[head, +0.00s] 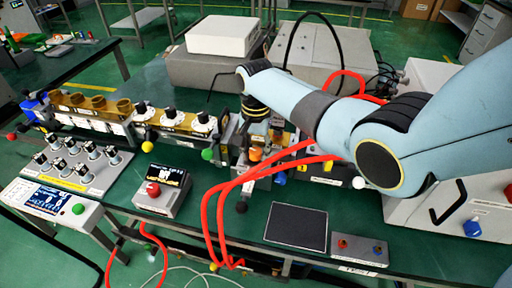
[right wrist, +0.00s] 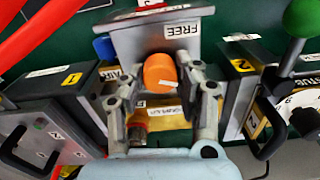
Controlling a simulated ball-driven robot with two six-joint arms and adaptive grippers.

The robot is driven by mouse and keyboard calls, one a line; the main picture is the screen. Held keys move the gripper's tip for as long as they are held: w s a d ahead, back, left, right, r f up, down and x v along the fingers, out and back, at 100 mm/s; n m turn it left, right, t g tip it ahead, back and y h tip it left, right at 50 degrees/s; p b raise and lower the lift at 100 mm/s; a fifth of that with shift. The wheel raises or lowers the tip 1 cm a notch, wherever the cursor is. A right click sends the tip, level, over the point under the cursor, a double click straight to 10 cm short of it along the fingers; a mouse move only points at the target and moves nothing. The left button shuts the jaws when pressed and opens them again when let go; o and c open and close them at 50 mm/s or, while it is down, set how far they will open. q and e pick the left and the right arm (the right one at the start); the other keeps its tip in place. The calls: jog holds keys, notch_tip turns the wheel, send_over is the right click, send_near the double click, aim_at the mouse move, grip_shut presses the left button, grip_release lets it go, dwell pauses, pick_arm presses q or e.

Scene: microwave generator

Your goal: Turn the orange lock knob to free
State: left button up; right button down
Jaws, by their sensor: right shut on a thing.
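The orange lock knob (right wrist: 160,70) sits between the fingers of my right gripper (right wrist: 162,80) in the right wrist view. A white pointer mark on the knob points right and slightly down in that view. A FREE label (right wrist: 183,29) is on the grey plate above and right of the knob. The gripper is shut on the knob, one finger on each side. In the head view, the right gripper (head: 257,138) reaches down to the waveguide line, and a bit of the orange knob (head: 257,154) shows below it. My left gripper is not in view.
Red cables (head: 222,205) loop in front of and beside the knob. A green ball handle (right wrist: 302,17) stands to the right in the right wrist view. Brass waveguide parts (head: 100,105) run along the bench to the left. A dark pad (head: 297,226) lies in front.

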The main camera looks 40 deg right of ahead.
aim_at(255, 150)
jog(key=n+p, duration=0.2)
jog(key=n, duration=0.2)
jog(key=shift+r, duration=0.1)
jog(key=n+p, duration=0.1)
jog(key=n, duration=0.2)
jog(key=shift+w, duration=0.1)
jog(key=shift+a+n+p, duration=0.1)
jog(key=shift+n+p, duration=0.25)
jog(key=shift+n, duration=1.15)
jog(key=c, duration=0.9)
grip_release()
jog(key=shift+c, duration=0.2)
notch_tip(255, 150, up, 12)
